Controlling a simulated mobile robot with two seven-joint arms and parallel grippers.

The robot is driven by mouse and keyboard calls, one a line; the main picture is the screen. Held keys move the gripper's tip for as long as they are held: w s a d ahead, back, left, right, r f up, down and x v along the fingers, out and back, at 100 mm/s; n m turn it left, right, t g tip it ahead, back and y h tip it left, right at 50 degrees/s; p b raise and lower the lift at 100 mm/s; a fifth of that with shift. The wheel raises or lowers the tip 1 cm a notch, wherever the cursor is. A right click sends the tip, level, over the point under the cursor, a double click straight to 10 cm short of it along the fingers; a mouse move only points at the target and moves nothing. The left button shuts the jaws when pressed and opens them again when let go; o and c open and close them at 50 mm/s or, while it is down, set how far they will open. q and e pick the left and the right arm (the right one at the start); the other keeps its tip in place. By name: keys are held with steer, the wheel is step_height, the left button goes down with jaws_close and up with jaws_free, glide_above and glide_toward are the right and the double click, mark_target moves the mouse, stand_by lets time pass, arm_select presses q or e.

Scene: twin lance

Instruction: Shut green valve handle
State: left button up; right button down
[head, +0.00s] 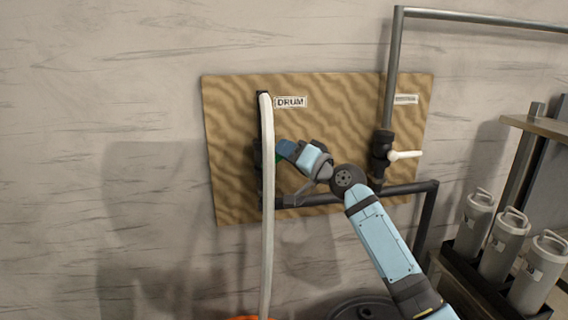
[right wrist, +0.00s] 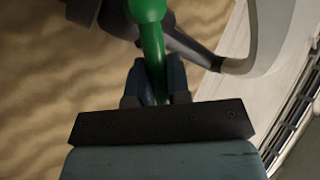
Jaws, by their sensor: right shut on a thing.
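The green valve handle (right wrist: 151,40) runs down between the fingers of my right gripper (right wrist: 155,88) in the right wrist view. The gripper is shut on it. In the head view my right gripper (head: 281,153) is at the dark valve body (head: 258,155) under the "DRUM" label (head: 291,102). Only a sliver of green shows there, and the fingers and a pale upright hose (head: 267,210) hide much of the valve. The handle's full angle cannot be told. My left gripper is not in view.
A second valve (head: 382,145) with a white handle (head: 405,155) is to the right on the same wooden board (head: 230,130). Dark pipe (head: 410,189) runs below. Grey canisters (head: 507,244) stand in a rack at right. A black drum top (head: 362,308) shows at the bottom.

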arm_select(q)
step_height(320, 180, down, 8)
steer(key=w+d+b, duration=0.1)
steer(key=b, duration=0.9)
steer(key=shift+b, duration=0.35)
arm_select(e)
steer(key=f+m+t, duration=0.1)
steer(key=m+t, duration=0.1)
steer(key=m, duration=0.1)
steer(key=f+m+t, duration=0.1)
steer(key=m+t, duration=0.1)
steer(key=d+f+m+t, duration=0.1)
steer(key=m, duration=0.2)
steer(key=shift+w+d+f+m+t, duration=0.1)
steer(key=shift+f+m+t, duration=0.2)
steer(key=shift+t, duration=0.1)
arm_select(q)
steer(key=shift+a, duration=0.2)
arm_select(e)
steer(key=shift+h, duration=0.3)
steer(key=shift+m, duration=0.3)
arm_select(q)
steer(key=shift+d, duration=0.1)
arm_select(e)
steer(key=c, duration=1.1)
jaws_free()
